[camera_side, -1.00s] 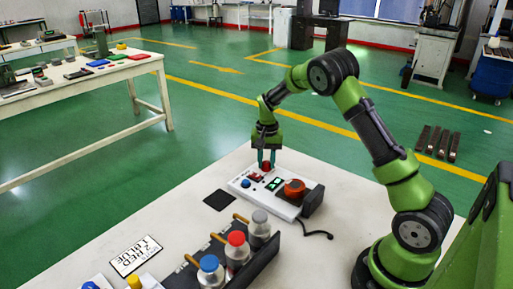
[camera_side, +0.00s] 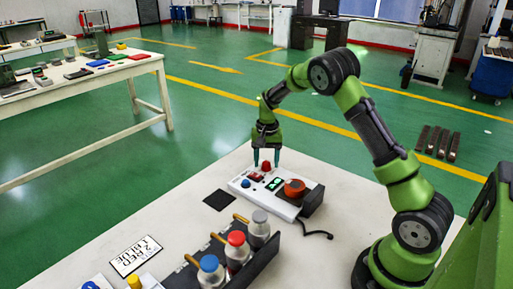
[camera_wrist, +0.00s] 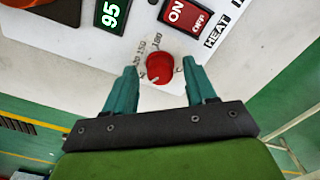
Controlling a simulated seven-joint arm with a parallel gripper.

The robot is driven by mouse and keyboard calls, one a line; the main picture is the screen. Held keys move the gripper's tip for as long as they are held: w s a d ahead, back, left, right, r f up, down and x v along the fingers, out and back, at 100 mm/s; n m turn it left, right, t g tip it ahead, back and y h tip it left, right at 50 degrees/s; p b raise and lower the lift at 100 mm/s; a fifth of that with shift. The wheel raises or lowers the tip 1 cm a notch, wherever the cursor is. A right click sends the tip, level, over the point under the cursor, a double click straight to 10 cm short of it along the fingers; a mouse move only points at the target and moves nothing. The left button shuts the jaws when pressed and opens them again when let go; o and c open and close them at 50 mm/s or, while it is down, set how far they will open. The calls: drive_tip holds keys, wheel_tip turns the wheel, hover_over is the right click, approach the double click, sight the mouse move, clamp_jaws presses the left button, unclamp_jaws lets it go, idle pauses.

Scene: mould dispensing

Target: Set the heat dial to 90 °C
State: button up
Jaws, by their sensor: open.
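The red heat dial (camera_wrist: 160,68) sits on the white control box (camera_wrist: 90,42), with printed scale numbers beside it. A white mark shows on the dial, but I cannot read its exact setting. A green display (camera_wrist: 111,14) on the box reads 95. My gripper (camera_wrist: 161,82) is open, with one teal finger on each side of the dial and visible gaps between. In the side view my gripper (camera_side: 266,162) points down over the far end of the box, and the dial (camera_side: 266,166) shows between the fingers.
A red ON/OFF switch (camera_wrist: 186,13) is near the dial. The box also carries a blue button (camera_side: 246,183) and an orange-red round part (camera_side: 294,187). A dark rack (camera_side: 262,262) with capped bottles stands in front. A black square (camera_side: 219,200) lies left on the white table.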

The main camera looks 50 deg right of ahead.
sight(267, 161)
wheel_tip(267, 161, up, 17)
drive_tip(key=shift+f, duration=0.15)
idle(0.4)
drive_tip(key=s+a+r+n+t+y, duration=0.1)
drive_tip(key=s+a+r+n+t, duration=0.1)
drive_tip(key=s+a, duration=0.7)
drive_tip(key=s+a+r+n+t+y, duration=0.1)
drive_tip(key=s+a+n+t, duration=0.4)
drive_tip(key=s+a, duration=0.5)
drive_tip(key=s+r, duration=0.1)
drive_tip(key=s, duration=0.2)
drive_tip(key=shift+s+a+r, duration=0.25)
drive_tip(key=shift+s, duration=0.15)
